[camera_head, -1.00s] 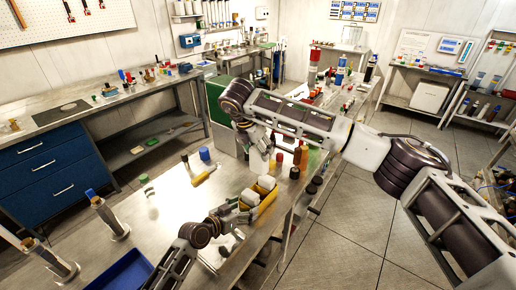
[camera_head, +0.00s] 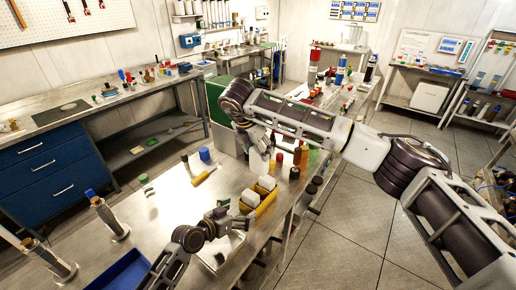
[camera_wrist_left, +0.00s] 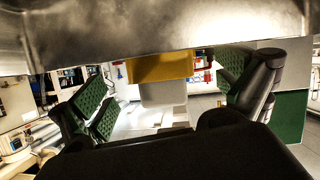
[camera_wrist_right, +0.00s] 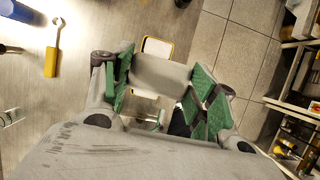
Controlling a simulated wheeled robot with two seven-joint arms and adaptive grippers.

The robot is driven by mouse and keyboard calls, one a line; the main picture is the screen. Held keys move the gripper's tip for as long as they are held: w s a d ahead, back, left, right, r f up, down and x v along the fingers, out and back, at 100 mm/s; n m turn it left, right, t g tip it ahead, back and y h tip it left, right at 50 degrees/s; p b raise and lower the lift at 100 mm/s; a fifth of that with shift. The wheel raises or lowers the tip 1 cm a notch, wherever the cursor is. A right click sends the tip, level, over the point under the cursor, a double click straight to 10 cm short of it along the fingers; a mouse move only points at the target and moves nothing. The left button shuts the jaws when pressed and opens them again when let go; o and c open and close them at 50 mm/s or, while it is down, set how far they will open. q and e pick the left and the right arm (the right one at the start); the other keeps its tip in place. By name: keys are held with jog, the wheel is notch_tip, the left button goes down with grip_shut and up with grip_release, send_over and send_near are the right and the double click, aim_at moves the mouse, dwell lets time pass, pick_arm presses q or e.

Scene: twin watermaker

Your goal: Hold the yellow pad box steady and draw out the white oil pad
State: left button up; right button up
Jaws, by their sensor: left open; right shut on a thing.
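The yellow pad box (camera_head: 266,205) stands near the table's right edge with white pads (camera_head: 250,197) in it. My right gripper (camera_head: 259,146) is shut on a white oil pad (camera_head: 260,164), held up behind the box. In the right wrist view the held pad (camera_wrist_right: 163,78) is between the green finger pads, and part of the yellow rim (camera_wrist_right: 171,47) shows beyond it. My left gripper (camera_head: 224,217) is open and empty, in front of the box and apart from it. In the left wrist view the box's yellow wall (camera_wrist_left: 160,67) shows between the spread fingers.
A yellow-handled tool (camera_head: 203,176) and a blue-capped item (camera_head: 204,154) lie left of the box. Orange and dark bottles (camera_head: 298,157) stand behind it. A blue tray (camera_head: 122,272) is at the front left. The table's middle is largely clear.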

pick_arm(q)
jog(key=v, duration=0.9)
jog(key=shift+s+a+r, duration=0.15)
jog(key=shift+s+a, duration=0.05)
jog(key=shift+s, duration=0.1)
dwell(0.4)
